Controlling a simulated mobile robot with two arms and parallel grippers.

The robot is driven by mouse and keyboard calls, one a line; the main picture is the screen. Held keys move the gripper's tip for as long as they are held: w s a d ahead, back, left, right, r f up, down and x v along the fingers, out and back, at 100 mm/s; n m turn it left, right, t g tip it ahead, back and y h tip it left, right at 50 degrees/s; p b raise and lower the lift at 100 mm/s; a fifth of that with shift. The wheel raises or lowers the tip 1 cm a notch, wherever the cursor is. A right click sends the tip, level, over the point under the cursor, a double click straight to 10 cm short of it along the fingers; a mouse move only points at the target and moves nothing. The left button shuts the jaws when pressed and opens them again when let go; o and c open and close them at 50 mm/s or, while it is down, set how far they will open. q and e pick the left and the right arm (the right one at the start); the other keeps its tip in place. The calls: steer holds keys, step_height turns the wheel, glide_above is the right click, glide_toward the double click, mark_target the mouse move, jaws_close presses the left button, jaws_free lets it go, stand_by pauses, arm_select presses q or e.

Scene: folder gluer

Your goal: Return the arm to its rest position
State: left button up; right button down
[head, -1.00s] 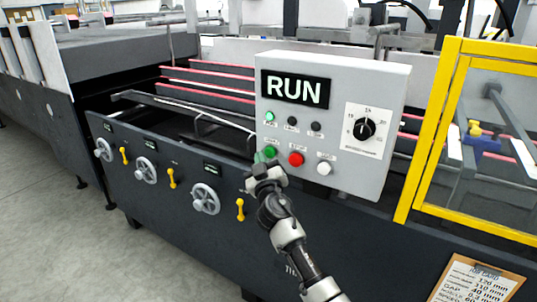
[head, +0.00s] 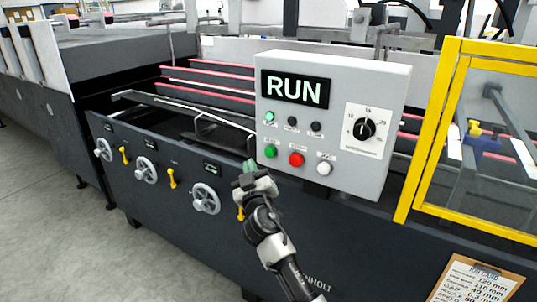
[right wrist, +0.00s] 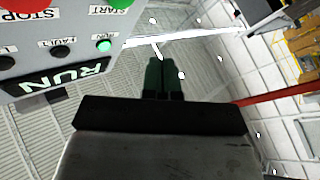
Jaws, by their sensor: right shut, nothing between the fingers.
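My right gripper (head: 250,167) is shut and empty, just below and left of the control box (head: 384,90) in the head view. It is apart from the green button (head: 270,151), which shows fully. In the right wrist view its green fingertips (right wrist: 164,75) lie together, with the box's corner at the upper left. The box's display (head: 295,89) reads RUN and a small green lamp (head: 269,117) beneath it is lit. My left gripper is not in view.
A red button (head: 296,159), a white button (head: 324,168) and a dial (head: 365,129) are on the box. Handwheels (head: 205,198) and yellow levers (head: 172,178) line the machine's front. A yellow-framed guard (head: 430,140) stands right. A job card (head: 475,280) hangs lower right.

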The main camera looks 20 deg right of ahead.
stand_by(0.3)
step_height(320, 180, down, 19)
steer(key=s+g+y+p, duration=0.1)
steer(key=s+g+y, duration=0.1)
steer(key=g, duration=0.3)
steer(key=s+f+g+p, duration=0.1)
steer(key=s+f+g, duration=0.1)
steer(key=s+f, duration=0.35)
steer(key=s+d+f+g, duration=0.1)
steer(key=s+f+g, duration=0.15)
steer(key=f, duration=0.65)
steer(key=s+f+g+p, duration=0.1)
steer(key=s+f, duration=0.4)
steer(key=f, duration=0.3)
steer(key=s+d+f+g+y+p, duration=0.1)
steer(key=s+f+g, duration=0.2)
steer(key=s+f, duration=0.6)
steer(key=s+d+f+g, duration=0.15)
steer(key=s+f, duration=0.35)
steer(key=s, duration=0.7)
steer(key=s+f+g, duration=0.2)
steer(key=s, duration=0.9)
steer(key=s+d+f+m+g+p, duration=0.1)
steer(key=s+f+g, duration=0.2)
steer(key=s, duration=0.9)
steer(key=shift+s+d, duration=0.25)
steer(key=shift+d, duration=0.05)
steer(key=shift+f, duration=0.1)
